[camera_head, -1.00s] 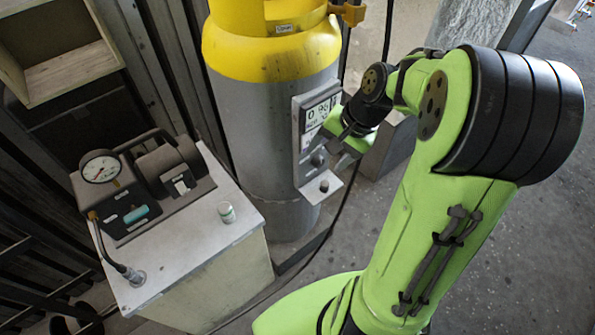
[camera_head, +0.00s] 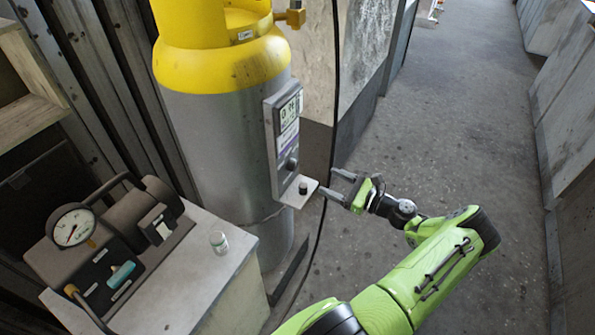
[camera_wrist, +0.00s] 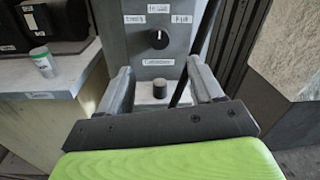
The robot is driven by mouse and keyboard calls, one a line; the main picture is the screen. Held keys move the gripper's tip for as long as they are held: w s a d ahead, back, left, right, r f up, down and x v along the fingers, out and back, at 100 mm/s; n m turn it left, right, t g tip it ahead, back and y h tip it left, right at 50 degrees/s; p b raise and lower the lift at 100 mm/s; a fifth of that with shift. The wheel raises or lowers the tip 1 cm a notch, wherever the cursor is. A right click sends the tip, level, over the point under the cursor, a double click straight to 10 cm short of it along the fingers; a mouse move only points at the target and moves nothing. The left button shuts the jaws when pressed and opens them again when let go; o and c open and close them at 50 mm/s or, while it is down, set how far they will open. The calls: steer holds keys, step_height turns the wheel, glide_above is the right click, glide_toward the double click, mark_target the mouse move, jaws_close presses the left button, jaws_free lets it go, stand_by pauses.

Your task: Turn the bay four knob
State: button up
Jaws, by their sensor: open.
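A black round knob (camera_head: 291,164) sits on the lower part of a grey panel (camera_head: 271,143) fixed to the tall cylinder. In the wrist view the knob (camera_wrist: 158,39) shows head-on with a white mark and small labels around it, too blurred to read for a bay number. A short dark cap-like piece (camera_head: 303,188) stands on the small ledge (camera_head: 289,200) below the panel; it also shows in the wrist view (camera_wrist: 160,88). My gripper (camera_head: 331,184) is open and empty, to the right of the ledge and apart from the knob. Its fingers (camera_wrist: 158,80) point toward the panel.
A grey cylinder with a yellow top (camera_head: 215,130) carries the panel. At the left a cabinet (camera_head: 200,290) holds a gauge device (camera_head: 72,228) and a small jar (camera_head: 219,242). A black cable (camera_head: 334,100) hangs beside the panel. Open floor (camera_head: 450,130) lies to the right.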

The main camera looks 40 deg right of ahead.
mark_target(295, 166)
steer(key=b+x, duration=0.1)
steer(key=x, duration=1)
steer(key=shift+w+a, duration=0.15)
steer(key=shift+w, duration=0.05)
steer(key=shift+c, duration=0.5)
steer(key=c, duration=1)
